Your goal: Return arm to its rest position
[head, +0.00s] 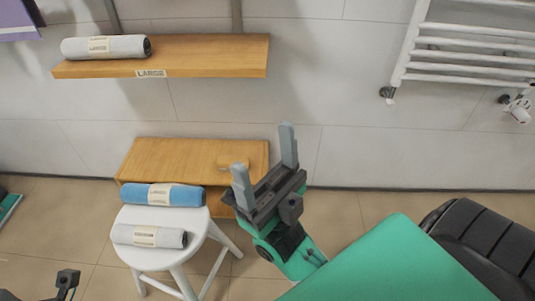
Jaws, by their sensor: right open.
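My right gripper (264,149) is raised in the middle of the head view. Its two grey fingers are spread apart with nothing between them. It is in front of the low wooden shelf and to the right of the white stool. Its green arm comes in from the lower right. What looks like part of my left gripper (68,280) shows dark at the bottom left edge; its fingers are not clear.
A white stool (157,257) holds a blue rolled towel (180,195) and a white rolled towel (165,237). Another rolled towel (85,48) lies on the upper wooden shelf (215,57). A low wooden shelf (185,154) is behind the stool. A towel radiator (470,58) is upper right.

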